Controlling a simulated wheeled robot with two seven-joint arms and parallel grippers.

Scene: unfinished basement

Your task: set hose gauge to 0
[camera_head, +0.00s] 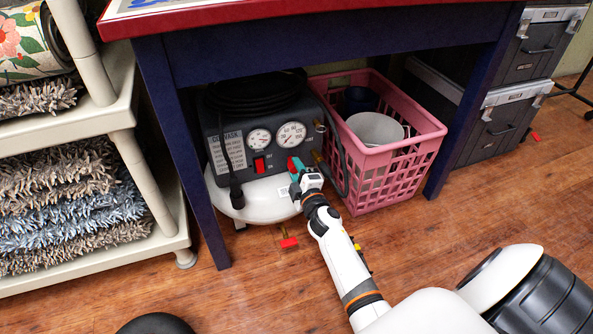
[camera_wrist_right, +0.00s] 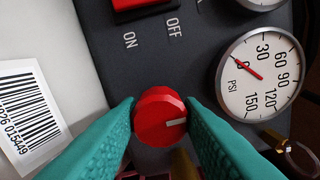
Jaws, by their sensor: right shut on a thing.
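The compressor's black panel (camera_head: 215,125) faces me under the table. It carries two round dials and a red switch (camera_head: 259,164). The right dial (camera_head: 291,135) also shows in the right wrist view (camera_wrist_right: 268,88), marked PSI; its red needle points at the 0 end of the scale. My right gripper (camera_head: 294,172) is at the panel below this dial. In the right wrist view its teal fingers (camera_wrist_right: 160,122) are shut around a red knob (camera_wrist_right: 158,112), one on each side. My left gripper is out of view.
A pink basket (camera_head: 375,185) with buckets stands right of the compressor. Blue table legs (camera_head: 187,165) flank both, under a red-edged tabletop (camera_head: 220,13). A shelf with rugs (camera_head: 70,215) is at left, dark cases (camera_head: 500,120) at right. The wooden floor in front has free room.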

